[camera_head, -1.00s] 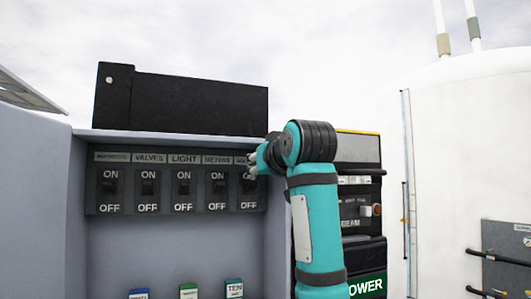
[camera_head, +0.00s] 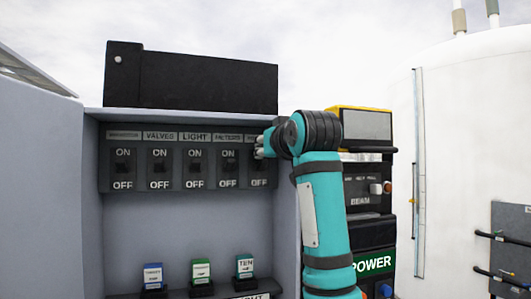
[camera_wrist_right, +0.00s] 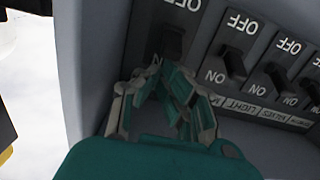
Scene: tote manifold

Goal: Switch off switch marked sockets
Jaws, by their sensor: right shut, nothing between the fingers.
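A dark switch panel (camera_head: 188,185) in the grey cabinet holds a row of switches marked ON above and OFF below. Labels VALVES, LIGHT and METERS are readable. The rightmost switch (camera_head: 259,167) has its label mostly hidden by my right gripper (camera_head: 261,149), so I cannot read it as sockets. In the wrist view, upside down, this switch's black lever (camera_wrist_right: 172,42) stands just beyond the fingertips of my right gripper (camera_wrist_right: 153,72), which is shut and empty. I cannot tell whether they touch. My left gripper is not in view.
The cabinet's right side wall (camera_head: 287,215) stands close to the rightmost switch. A black box (camera_head: 190,78) sits on top. Blue, green and teal tagged items (camera_head: 201,272) stand on the lower shelf. A yellow-topped black unit with a POWER sign (camera_head: 373,264) is at the right.

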